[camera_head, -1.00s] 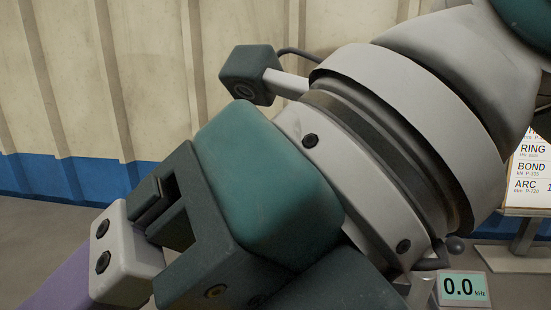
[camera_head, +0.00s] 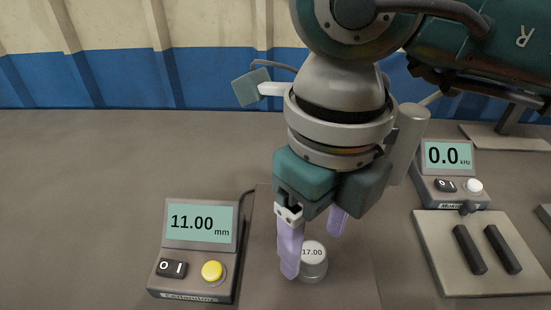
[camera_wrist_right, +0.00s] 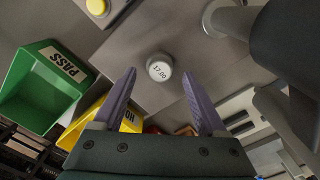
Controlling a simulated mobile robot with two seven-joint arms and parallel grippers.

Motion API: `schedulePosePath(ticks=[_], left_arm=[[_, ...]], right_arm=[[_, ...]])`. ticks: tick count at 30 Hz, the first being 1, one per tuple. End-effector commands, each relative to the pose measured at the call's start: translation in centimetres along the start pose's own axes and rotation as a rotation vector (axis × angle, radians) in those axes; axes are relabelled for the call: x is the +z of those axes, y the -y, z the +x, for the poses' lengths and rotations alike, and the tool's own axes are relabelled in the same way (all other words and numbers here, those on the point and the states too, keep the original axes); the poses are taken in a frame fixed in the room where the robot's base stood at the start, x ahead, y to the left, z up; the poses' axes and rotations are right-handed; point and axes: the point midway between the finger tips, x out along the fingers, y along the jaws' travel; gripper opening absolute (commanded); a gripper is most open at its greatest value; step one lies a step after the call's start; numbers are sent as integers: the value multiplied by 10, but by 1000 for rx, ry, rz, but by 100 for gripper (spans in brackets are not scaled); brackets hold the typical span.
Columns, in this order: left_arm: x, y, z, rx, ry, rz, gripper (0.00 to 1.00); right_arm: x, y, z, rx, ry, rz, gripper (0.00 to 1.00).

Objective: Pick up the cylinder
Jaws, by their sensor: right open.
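The cylinder (camera_head: 312,264) is a short grey metal piece with a white top marked 17.00. It stands upright on a flat plate (camera_head: 350,290) in the head view. It also shows in the right wrist view (camera_wrist_right: 159,68), beyond the fingertips and between their lines. My right gripper (camera_head: 312,255) has purple fingers spread apart and empty, pointing down close to the cylinder. In the right wrist view the gripper (camera_wrist_right: 160,85) is open with a gap between its fingers and the cylinder. In the head view one finger partly overlaps the cylinder's left side. My left gripper is not in view.
A meter (camera_head: 200,222) reading 11.00 mm with a yellow button stands left of the plate. Another meter (camera_head: 448,155) reading 0.0 kHz and a pad (camera_head: 440,245) with two dark bars are right. The right wrist view shows a green PASS bin (camera_wrist_right: 38,100) and a yellow bin (camera_wrist_right: 85,118).

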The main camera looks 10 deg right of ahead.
Motion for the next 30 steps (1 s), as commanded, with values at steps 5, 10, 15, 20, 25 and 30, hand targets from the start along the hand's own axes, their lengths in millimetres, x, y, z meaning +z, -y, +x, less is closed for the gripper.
schedulePosePath(ticks=[5,10,15,20,25,30], left_arm=[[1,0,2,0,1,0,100],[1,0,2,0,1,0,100],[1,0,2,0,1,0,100],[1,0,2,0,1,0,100],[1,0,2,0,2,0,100],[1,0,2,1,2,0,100]], right_arm=[[0,-1,17,1,1,0,75],[1,0,17,1,2,-1,75],[1,0,16,1,2,-1,59],[1,0,16,1,2,-1,41],[1,0,16,1,2,0,22],[1,0,16,1,2,0,3]])
